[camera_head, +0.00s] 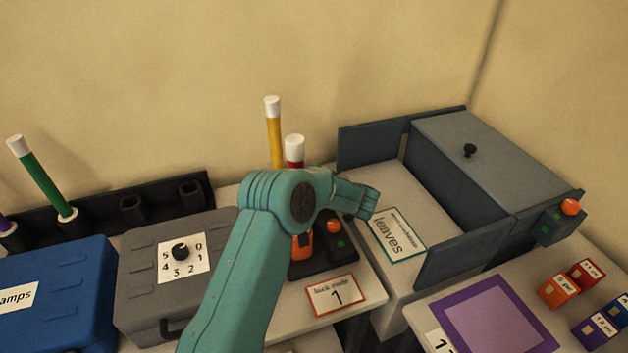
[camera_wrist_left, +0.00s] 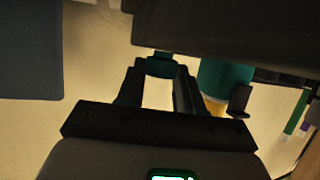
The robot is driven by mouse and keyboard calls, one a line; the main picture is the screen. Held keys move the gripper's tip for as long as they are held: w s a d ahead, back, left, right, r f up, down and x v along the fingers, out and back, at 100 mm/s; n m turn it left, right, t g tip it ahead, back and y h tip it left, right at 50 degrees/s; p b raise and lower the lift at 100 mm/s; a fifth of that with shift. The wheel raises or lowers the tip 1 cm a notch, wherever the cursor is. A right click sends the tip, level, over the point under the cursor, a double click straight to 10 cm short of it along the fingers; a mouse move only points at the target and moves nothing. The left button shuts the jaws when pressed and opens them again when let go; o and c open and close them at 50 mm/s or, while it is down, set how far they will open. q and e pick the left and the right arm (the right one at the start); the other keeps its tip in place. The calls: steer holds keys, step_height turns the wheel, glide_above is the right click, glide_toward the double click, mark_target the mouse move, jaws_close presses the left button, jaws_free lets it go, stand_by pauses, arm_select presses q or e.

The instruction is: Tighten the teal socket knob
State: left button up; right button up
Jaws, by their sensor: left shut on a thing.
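In the left wrist view, a small teal piece (camera_wrist_left: 160,66), which looks like the teal socket knob, sits between the tips of my left gripper (camera_wrist_left: 160,75). The gripper is shut on it. A dark body fills the view just above the knob. In the head view my teal left arm crosses the middle, and its bent joint hides the gripper and the knob. My right gripper is in neither view.
A larger teal cylinder (camera_wrist_left: 225,75) with yellow below it is right of the fingers. A grey box with a dial (camera_head: 180,252), a blue box (camera_head: 60,300), a "leaves" card (camera_head: 398,236), a dark open-sided box (camera_head: 490,160) and a purple-framed mat (camera_head: 455,312) surround my arm.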

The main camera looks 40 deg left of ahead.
arm_select(q)
steer(key=shift+r, duration=0.1)
steer(key=o, duration=1)
steer(key=shift+o, duration=0.2)
steer(key=b+v, duration=0.1)
steer(key=v, duration=1.5)
steer(key=shift+d, duration=0.15)
